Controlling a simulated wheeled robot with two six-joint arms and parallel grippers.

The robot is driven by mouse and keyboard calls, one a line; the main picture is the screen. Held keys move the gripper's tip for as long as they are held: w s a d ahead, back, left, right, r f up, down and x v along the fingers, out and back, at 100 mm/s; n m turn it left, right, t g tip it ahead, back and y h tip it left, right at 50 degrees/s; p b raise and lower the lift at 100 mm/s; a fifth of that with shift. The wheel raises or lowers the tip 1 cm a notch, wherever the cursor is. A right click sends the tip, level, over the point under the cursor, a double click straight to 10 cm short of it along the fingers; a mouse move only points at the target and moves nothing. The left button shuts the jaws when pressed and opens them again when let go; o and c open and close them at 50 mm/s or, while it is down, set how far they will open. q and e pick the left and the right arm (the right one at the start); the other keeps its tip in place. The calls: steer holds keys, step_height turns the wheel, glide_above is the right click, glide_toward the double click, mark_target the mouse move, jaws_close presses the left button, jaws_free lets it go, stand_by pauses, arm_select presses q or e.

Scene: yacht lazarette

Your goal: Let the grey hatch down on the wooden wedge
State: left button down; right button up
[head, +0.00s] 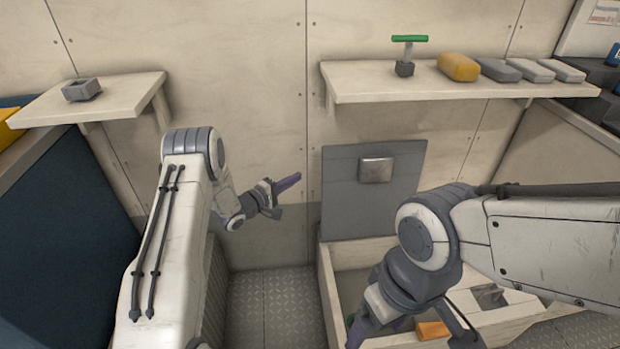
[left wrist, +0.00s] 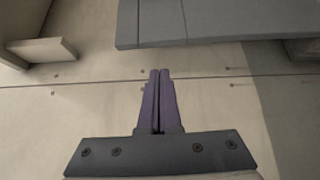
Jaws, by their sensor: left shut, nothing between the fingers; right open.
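The grey hatch (head: 345,195) stands raised against the back wall, behind an open pale-walled bin, with a metal plate (head: 376,170) on its face. A grey panel that looks like the hatch shows at the top of the left wrist view (left wrist: 200,25). My left gripper (head: 289,182) is shut and empty, left of the hatch and apart from it; its purple fingers meet in the left wrist view (left wrist: 160,80). My right gripper (head: 408,335) is open, low over the bin. An orange piece (head: 433,330) lies beside it, partly hidden; I cannot tell whether it is the wooden wedge.
The bin's left wall (head: 327,290) is bare. A right shelf (head: 365,92) carries a green-handled tool (head: 410,39) in a holder, a yellow block (head: 458,66) and grey blocks. A left shelf (head: 120,95) carries an empty grey holder (head: 82,90). The patterned floor (head: 275,310) is clear.

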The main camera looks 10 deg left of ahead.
arm_select(q)
steer(key=shift+b+x, duration=0.95)
steer(key=shift+x, duration=3.85)
steer(key=shift+s+d, duration=0.1)
steer(key=shift+d, duration=0.15)
